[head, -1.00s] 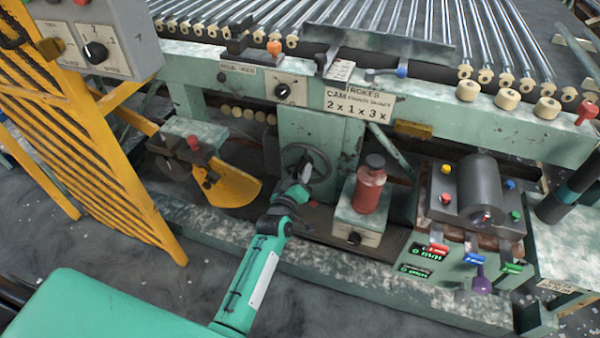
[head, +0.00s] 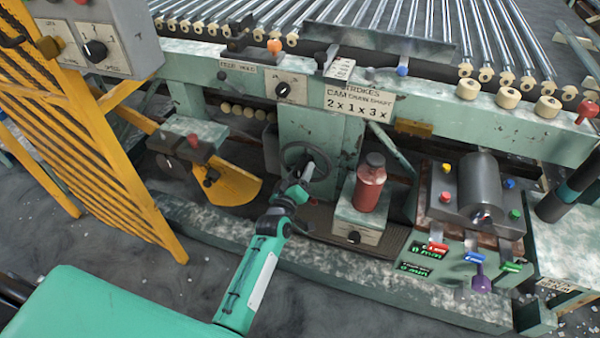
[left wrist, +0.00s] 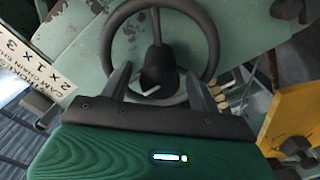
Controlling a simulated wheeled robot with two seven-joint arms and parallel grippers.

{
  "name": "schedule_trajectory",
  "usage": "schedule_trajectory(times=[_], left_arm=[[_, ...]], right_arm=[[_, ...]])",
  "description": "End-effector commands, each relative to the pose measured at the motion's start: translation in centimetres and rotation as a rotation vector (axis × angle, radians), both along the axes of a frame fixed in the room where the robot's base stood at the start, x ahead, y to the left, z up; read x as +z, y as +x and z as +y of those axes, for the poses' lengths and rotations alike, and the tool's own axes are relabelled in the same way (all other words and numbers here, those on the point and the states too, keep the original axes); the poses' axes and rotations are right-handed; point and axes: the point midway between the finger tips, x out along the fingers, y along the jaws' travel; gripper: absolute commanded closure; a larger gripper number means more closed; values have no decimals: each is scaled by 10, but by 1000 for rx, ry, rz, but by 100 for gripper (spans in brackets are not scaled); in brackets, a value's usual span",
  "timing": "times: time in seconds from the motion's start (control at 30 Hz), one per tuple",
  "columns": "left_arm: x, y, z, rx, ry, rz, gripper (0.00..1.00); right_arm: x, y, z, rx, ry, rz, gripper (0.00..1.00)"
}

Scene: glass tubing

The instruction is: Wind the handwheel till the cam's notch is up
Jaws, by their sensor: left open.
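The dark handwheel (head: 289,148) is mounted on the green upright under the machine's front rail. It fills the top of the left wrist view (left wrist: 212,45), with its hub and spokes in the middle. My left gripper (head: 302,178) is at the lower part of the wheel. In the left wrist view its two fingers (left wrist: 158,88) are spread apart near the lower rim, with the hub between and beyond them. I cannot tell whether they touch the rim. I cannot make out the cam or its notch for certain. My right gripper is not in view.
A red bottle (head: 369,188) stands on a small box (head: 357,228) just right of the wheel. A yellow curved plate (head: 236,186) is to its left, beside a yellow guard frame (head: 90,140). A sign (head: 358,101) reads "2 x 1 x 3 x".

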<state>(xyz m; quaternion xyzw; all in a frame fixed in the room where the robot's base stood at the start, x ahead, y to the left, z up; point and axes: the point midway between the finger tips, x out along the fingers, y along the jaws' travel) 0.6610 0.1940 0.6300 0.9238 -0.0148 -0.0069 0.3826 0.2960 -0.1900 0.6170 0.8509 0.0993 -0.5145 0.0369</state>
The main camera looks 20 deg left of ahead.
Motion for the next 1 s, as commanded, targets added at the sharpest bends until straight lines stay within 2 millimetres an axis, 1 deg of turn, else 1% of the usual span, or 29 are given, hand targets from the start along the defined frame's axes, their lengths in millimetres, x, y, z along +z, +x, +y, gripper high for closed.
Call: schedule_trajectory(times=[0.07, 0.17, 0.43, 0.6, 0.7, 0.8, 1.0], left_arm=[[0, -10, 1, 0, 0, 3, 39], [0, -28, 1, 0, 1, 3, 39], [0, -81, 2, -1, 0, 4, 39], [0, -109, 4, 0, 0, 3, 39], [-1, -120, 4, 0, 1, 3, 39], [0, -127, 4, 0, 0, 1, 39], [0, -131, 4, 0, 0, 0, 39]], right_arm=[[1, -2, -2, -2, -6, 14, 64], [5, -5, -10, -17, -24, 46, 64], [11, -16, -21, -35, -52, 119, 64], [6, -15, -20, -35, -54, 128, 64], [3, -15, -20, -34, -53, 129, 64], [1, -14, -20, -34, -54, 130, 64], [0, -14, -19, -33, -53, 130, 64]])
